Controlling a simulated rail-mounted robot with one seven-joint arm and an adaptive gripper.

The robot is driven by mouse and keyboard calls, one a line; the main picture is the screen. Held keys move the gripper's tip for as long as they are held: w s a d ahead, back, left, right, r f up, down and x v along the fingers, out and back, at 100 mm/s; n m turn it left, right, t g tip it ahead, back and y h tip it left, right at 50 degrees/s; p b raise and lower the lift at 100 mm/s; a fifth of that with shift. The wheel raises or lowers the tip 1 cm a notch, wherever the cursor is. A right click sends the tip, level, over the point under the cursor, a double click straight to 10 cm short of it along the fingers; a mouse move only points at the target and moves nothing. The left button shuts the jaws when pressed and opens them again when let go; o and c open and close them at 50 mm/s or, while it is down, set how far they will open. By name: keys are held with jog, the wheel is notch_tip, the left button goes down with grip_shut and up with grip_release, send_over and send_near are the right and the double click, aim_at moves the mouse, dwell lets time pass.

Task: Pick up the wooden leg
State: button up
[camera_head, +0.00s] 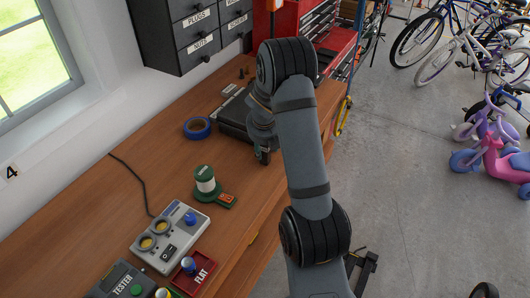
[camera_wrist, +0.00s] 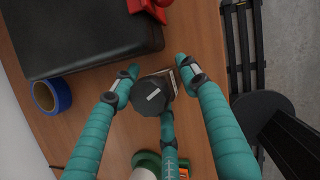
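My gripper (camera_wrist: 157,85) has teal fingers spread apart, seen in the wrist view. Between them, over the bench, is a dark, faceted, rounded piece (camera_wrist: 152,101) with a pale stripe on top and a brownish edge at its right. I cannot tell whether this piece is the wooden leg, and no other clear wooden leg shows. The fingers stand around it, and I see no firm grip. In the head view my gripper (camera_head: 263,154) points down near the bench's right edge, with its fingers mostly hidden and small.
A black case (camera_wrist: 85,35) and a blue tape roll (camera_wrist: 51,95) lie close to my gripper on the wooden bench (camera_head: 105,195). A green-and-white spool (camera_head: 205,180) and a grey control box (camera_head: 170,237) stand nearer. Drawers (camera_head: 190,35) hang above the back.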

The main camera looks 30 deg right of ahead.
jog(key=c, duration=0.8)
